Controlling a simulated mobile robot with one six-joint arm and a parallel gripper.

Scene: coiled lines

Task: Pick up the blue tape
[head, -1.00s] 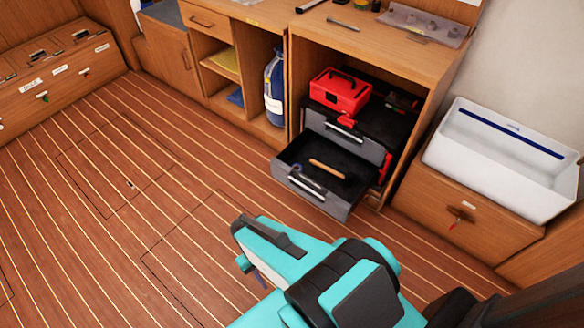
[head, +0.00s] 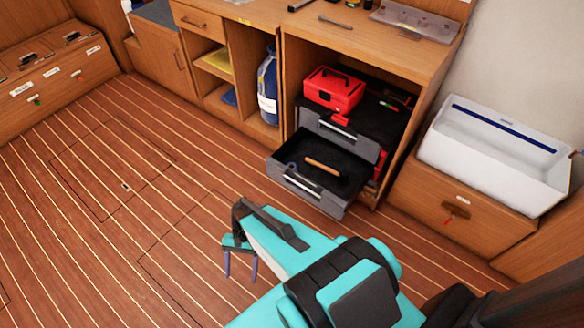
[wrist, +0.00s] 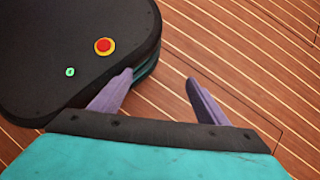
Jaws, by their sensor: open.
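A small dark bluish ring (head: 291,169), which may be the blue tape, lies at the left inside the open lower drawer (head: 322,201) of a grey and black toolbox. It is too small to be sure of. My gripper (head: 240,272) is open and empty, its two purple fingers pointing down, in front of and left of the drawer in the head view. In the wrist view my gripper (wrist: 159,79) has its fingers spread over the plank floor and a corner of my own base. No tape shows there.
A wooden-handled tool (head: 322,166) lies in the same drawer. A red case (head: 333,90) sits on the toolbox, inside a cabinet. A white bin (head: 490,165) with a dark blue stripe stands at the right.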

